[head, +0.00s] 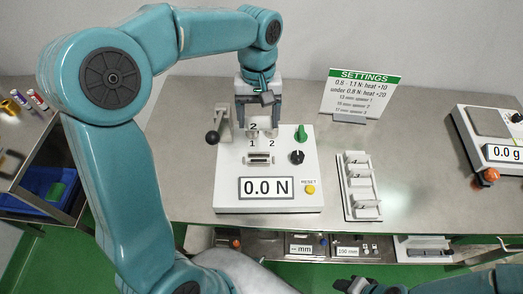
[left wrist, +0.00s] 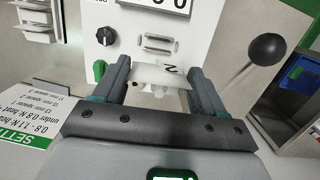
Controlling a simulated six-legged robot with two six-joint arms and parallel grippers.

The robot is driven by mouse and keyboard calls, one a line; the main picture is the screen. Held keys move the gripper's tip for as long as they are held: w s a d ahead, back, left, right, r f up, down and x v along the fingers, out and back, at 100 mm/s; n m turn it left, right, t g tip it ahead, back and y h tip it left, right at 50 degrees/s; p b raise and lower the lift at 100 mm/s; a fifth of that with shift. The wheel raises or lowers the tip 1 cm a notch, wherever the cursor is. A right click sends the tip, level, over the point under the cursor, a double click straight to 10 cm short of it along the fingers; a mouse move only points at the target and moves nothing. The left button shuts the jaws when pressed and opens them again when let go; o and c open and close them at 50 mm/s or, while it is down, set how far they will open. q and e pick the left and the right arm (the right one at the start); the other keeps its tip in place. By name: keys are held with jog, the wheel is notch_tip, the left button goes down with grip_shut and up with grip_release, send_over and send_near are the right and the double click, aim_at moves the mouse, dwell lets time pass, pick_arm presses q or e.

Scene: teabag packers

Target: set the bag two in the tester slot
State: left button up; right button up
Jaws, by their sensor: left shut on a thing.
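My left gripper (head: 260,122) is shut on bag two (left wrist: 160,77), a small white bag marked 2. In the left wrist view the bag lies between the fingers. The tester (head: 230,197) is a white box with a 0.0 N display. The tester slot (head: 259,159) is on its top face, below the marks 1 and 2; it also shows in the left wrist view (left wrist: 158,43). The gripper and bag are at the tester's back edge, behind the slot; any contact is unclear. My right gripper (head: 360,286) is partly cut off at the bottom edge, its jaws unclear.
A lever with a black knob (head: 212,137) stands at the tester's left. A white rack (head: 348,205) with white pieces stands to its right. A SETTINGS sign (head: 360,93) is behind. A scale (head: 475,151) is far right. A blue bin (head: 35,197) is left.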

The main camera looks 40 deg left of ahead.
pick_arm(q)
notch_tip(320, 180, down, 14)
jog(key=shift+a+f, duration=0.1)
jog(key=shift+f, duration=0.05)
jog(key=shift+s, duration=0.1)
jog(key=shift+f, duration=0.2)
jog(key=o, duration=1.1)
jog(key=shift+c, duration=0.2)
jog(key=shift+r, duration=0.1)
